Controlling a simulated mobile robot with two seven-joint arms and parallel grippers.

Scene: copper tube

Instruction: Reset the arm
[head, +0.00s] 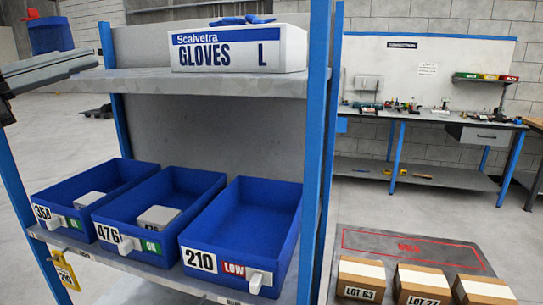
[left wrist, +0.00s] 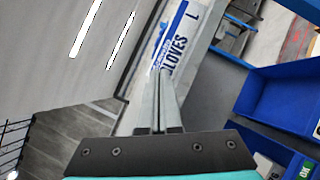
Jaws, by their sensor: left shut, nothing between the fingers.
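My left gripper (head: 92,61) comes in at the upper left of the head view, in front of the shelf rack's left post. Its grey fingers lie together with nothing between them. In the left wrist view, the shut fingers (left wrist: 163,76) point up the picture toward the glove box (left wrist: 175,30), apart from the bins. No copper tube shows in either view. My right gripper is in neither view.
The white glove box (head: 240,48) sits on the upper shelf (head: 140,82). Blue bins 354 (head: 70,190), 476 (head: 165,190) and 210 (head: 245,210) stand on the lower shelf; 210 looks empty. Cartons (head: 361,278) lie at the lower right. A workbench (head: 430,116) stands behind.

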